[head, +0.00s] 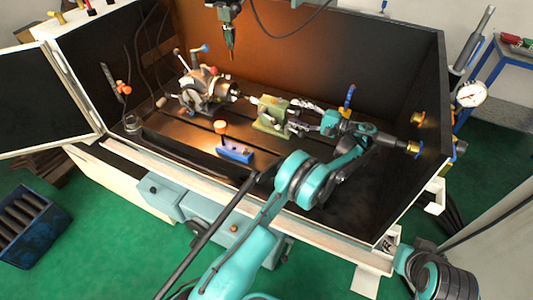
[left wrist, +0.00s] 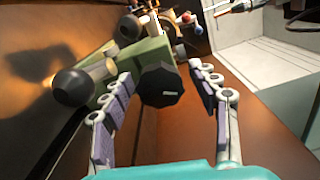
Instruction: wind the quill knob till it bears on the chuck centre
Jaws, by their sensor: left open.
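The indexing chuck (head: 208,92) sits on the machine table, left of the green tailstock (head: 270,114). In the left wrist view, the dark faceted quill knob (left wrist: 164,84) is on the near end of the green tailstock body (left wrist: 143,50). A dark ball handle (left wrist: 73,87) sticks out to its left. My left gripper (head: 294,115) is open at the tailstock's right end. In the left wrist view its fingers (left wrist: 160,76) stand on both sides of the knob, with visible gaps. I cannot tell whether the quill tip touches the chuck centre.
A blue block (head: 235,151) and an orange-topped piece (head: 220,127) are on the table in front. A tool head (head: 230,45) hangs above. A blue-handled lever (head: 348,99) stands behind my left wrist. Dark enclosure walls surround the table at the back and right.

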